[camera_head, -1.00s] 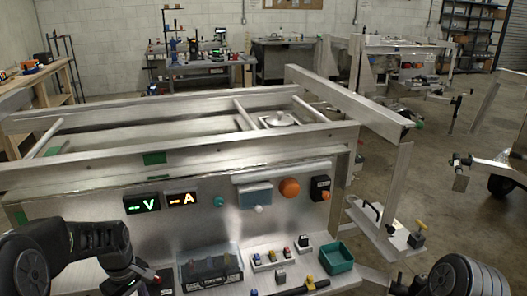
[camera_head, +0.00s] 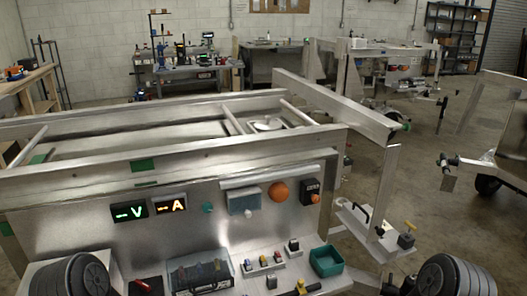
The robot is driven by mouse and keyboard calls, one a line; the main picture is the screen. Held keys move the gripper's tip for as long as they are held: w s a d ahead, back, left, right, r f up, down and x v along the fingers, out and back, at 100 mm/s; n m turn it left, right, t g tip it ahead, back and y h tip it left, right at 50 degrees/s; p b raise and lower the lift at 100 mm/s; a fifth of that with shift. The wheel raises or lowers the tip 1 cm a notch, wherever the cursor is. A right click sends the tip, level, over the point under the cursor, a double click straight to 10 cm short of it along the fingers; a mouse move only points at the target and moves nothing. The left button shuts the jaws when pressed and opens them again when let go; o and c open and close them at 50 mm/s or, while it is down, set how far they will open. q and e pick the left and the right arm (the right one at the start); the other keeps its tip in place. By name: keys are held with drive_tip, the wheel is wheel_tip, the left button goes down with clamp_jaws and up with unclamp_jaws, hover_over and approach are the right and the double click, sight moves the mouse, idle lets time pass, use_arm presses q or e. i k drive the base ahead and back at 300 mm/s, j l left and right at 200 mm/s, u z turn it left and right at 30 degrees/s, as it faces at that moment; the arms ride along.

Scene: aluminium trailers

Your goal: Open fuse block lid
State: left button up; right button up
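The fuse block (camera_head: 203,275) sits on the shelf at the front of the panel, in the lower middle of the head view. It has a dark base and a clear, bluish cover, with coloured fuses showing through. The cover appears to lie down over the fuses. Neither gripper shows in this view. Only a dark, ribbed round part of my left arm at the bottom left and one of my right arm at the bottom right are in view.
The panel carries a green V display (camera_head: 130,212), an orange A display (camera_head: 172,204) and an orange knob (camera_head: 279,192). Right of the fuse block are small switches (camera_head: 264,263), a green bin (camera_head: 326,261) and a yellow-black handle (camera_head: 300,289). A red-topped item (camera_head: 145,286) is close on its left.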

sight(216, 284)
drive_tip(key=k+j, duration=0.15)
drive_tip(key=j, duration=0.2)
drive_tip(key=k+j, duration=0.2)
drive_tip(key=j, duration=0.2)
drive_tip(key=k+j, duration=0.15)
drive_tip(key=j, duration=0.2)
